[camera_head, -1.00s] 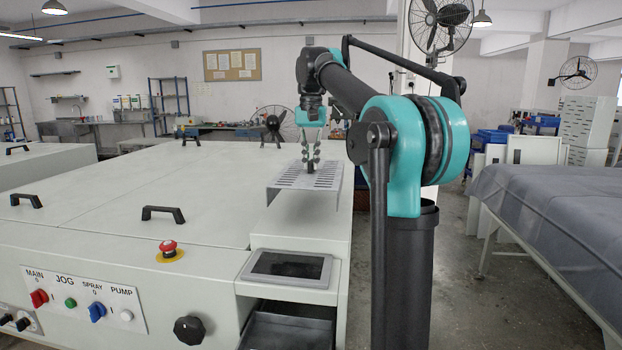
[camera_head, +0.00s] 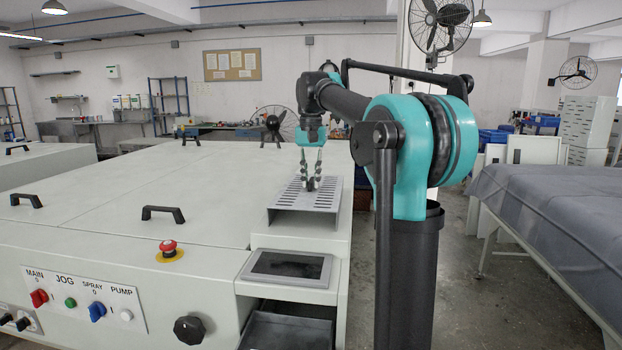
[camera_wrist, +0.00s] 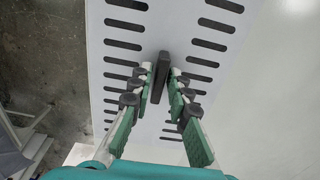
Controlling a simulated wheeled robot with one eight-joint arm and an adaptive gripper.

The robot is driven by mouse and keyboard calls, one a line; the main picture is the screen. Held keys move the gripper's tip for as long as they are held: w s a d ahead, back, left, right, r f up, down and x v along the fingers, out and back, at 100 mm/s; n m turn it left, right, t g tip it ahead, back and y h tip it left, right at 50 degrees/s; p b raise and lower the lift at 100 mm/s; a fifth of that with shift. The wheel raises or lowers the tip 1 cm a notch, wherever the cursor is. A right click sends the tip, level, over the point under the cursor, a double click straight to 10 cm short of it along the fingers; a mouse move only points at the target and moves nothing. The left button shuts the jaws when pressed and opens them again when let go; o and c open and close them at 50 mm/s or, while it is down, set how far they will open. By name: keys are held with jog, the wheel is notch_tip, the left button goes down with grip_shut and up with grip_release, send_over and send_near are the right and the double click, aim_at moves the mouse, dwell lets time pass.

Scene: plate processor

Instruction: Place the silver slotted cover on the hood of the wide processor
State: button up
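The silver slotted cover (camera_head: 283,201) sits over the narrow right part of the wide processor's top, behind the dark panel. It has rows of slots and an upright dark handle in its middle. In the wrist view the slotted cover (camera_wrist: 117,68) fills the middle, with the handle (camera_wrist: 160,78) between my fingertips. My gripper (camera_head: 311,185) points down, one finger on each side of the handle. In the wrist view my gripper (camera_wrist: 160,80) stands very close to the handle; whether both fingers press on it is unclear. The cover's underside contact with the hood (camera_head: 290,230) is hidden.
The wide processor (camera_head: 120,220) has black handles and a red stop button (camera_head: 168,248) to the left. A framed dark panel (camera_head: 287,267) lies in front of the cover. A cloth-covered table (camera_head: 550,220) stands at right. Open floor lies between.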

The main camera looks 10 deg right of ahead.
jog(key=shift+o, duration=0.8)
notch_tip(320, 180, up, 12)
